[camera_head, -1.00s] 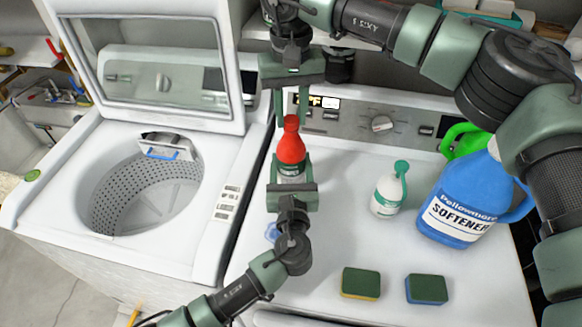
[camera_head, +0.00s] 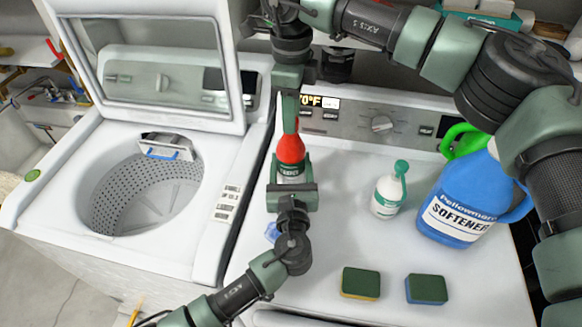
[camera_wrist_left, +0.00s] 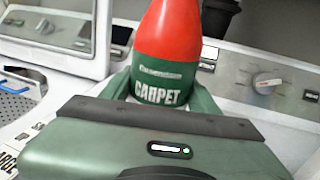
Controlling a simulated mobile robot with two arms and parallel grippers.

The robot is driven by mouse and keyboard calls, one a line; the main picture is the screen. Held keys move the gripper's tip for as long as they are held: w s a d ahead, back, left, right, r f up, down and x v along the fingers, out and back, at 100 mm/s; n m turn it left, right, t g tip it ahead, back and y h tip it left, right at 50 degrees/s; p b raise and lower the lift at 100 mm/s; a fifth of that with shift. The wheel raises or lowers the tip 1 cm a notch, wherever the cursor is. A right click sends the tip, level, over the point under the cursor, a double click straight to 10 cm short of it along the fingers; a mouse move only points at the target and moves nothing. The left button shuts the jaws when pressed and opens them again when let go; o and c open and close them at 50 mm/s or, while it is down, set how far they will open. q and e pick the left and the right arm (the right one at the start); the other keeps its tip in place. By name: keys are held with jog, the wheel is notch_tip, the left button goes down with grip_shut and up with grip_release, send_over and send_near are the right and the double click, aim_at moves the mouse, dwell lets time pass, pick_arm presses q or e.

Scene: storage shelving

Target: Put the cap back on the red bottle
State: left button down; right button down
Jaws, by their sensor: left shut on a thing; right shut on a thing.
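The red bottle (camera_head: 291,150), with a green and white label reading CARPET, stands upright on the white machine top. It also shows large in the left wrist view (camera_wrist_left: 168,40), its top cut off by the frame. My left gripper (camera_head: 292,172) is shut around its lower body from the front. My right gripper (camera_head: 290,122) comes down from above, shut, with its fingers at the bottle's top. The cap is hidden between those fingers, so I cannot see how it sits on the neck.
A small white bottle with a green top (camera_head: 388,192) and a blue softener jug (camera_head: 460,200) stand to the right. Two sponges, one green-yellow (camera_head: 361,283) and one green-blue (camera_head: 426,289), lie in front. An open washer (camera_head: 70,190) is at left.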

jog(key=m, duration=0.6)
jog(key=shift+m, duration=0.3)
jog(key=m, duration=1.2)
jog(key=shift+m, duration=0.3)
jog(key=m, duration=0.5)
jog(key=shift+w, duration=0.1)
jog(key=c, duration=1)
grip_release()
jog(key=shift+a, duration=0.1)
notch_tip(320, 180, up, 7)
jog(key=shift+r, duration=0.2)
